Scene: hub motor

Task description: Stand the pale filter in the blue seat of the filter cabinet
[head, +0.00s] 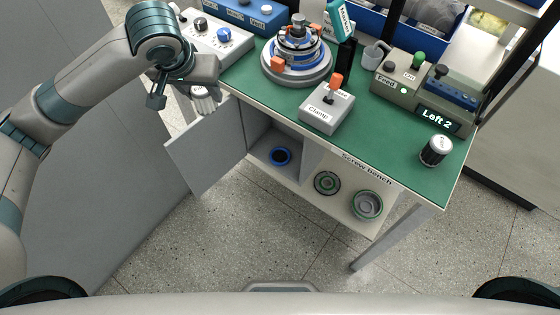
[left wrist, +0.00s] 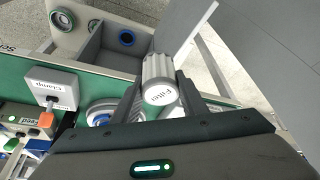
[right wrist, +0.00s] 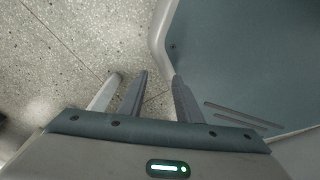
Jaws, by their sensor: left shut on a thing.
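The pale ribbed filter (left wrist: 158,78), with "Filter" on its cap, is held between the fingers of my left gripper (left wrist: 160,88). In the head view the filter (head: 206,103) shows partly, hidden by the hand, at the bench's left edge above the open cabinet door. My right gripper (right wrist: 158,82) is open and empty over the floor.
The grey cabinet door (head: 205,148) stands swung out to the left. On the green bench top (head: 385,135) stand a Clamp box (head: 327,112), a round fixture (head: 297,60) and a dark canister (head: 436,151) with a pale top.

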